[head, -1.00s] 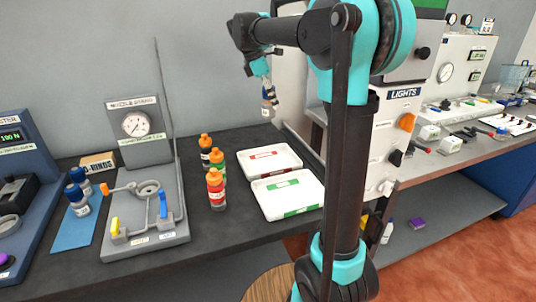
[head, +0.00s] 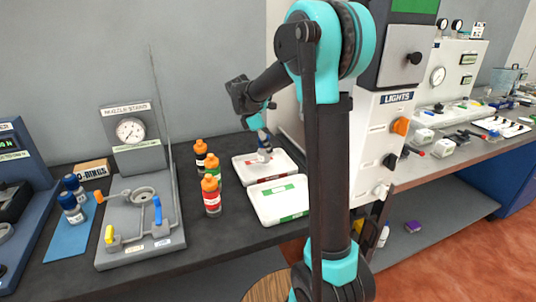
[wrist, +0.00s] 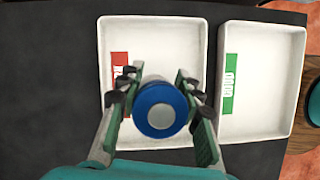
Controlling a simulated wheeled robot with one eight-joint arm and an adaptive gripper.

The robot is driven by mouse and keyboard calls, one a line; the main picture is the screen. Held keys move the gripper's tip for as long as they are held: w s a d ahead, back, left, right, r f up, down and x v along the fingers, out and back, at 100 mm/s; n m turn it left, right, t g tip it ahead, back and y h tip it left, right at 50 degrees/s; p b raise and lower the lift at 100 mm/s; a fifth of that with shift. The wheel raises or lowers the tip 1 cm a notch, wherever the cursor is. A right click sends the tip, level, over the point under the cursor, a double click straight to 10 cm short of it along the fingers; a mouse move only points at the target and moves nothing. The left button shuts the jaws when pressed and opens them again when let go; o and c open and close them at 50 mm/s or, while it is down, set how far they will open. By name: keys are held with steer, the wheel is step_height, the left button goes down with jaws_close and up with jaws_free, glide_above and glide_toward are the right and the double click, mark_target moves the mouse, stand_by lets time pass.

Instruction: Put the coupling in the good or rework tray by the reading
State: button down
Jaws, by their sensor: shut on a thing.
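My gripper (head: 262,138) is shut on the coupling (head: 265,156), a small upright piece with a blue top and a pale lower part. In the wrist view the coupling's round blue top (wrist: 160,108) sits between the fingers and hides part of the tray below. It is over the white tray with the red label (head: 284,162); I cannot tell whether it touches the floor. That red label is partly covered in the wrist view. The good tray (wrist: 265,75), with a green GOOD label, lies beside it, empty. The nozzle stand's gauge (head: 130,130) is too small to read.
Several orange-capped bottles (head: 212,197) stand left of the trays. The nozzle stand (head: 140,240) with its thin upright rod is farther left, beside blue-capped pieces (head: 72,207) on a blue mat. The lights panel (head: 385,140) stands right of the trays.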

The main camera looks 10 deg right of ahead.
steer(key=shift+f, duration=1.55)
steer(key=shift+f, duration=0.1)
steer(key=c, duration=1)
jaws_free()
steer(key=v, duration=1.2)
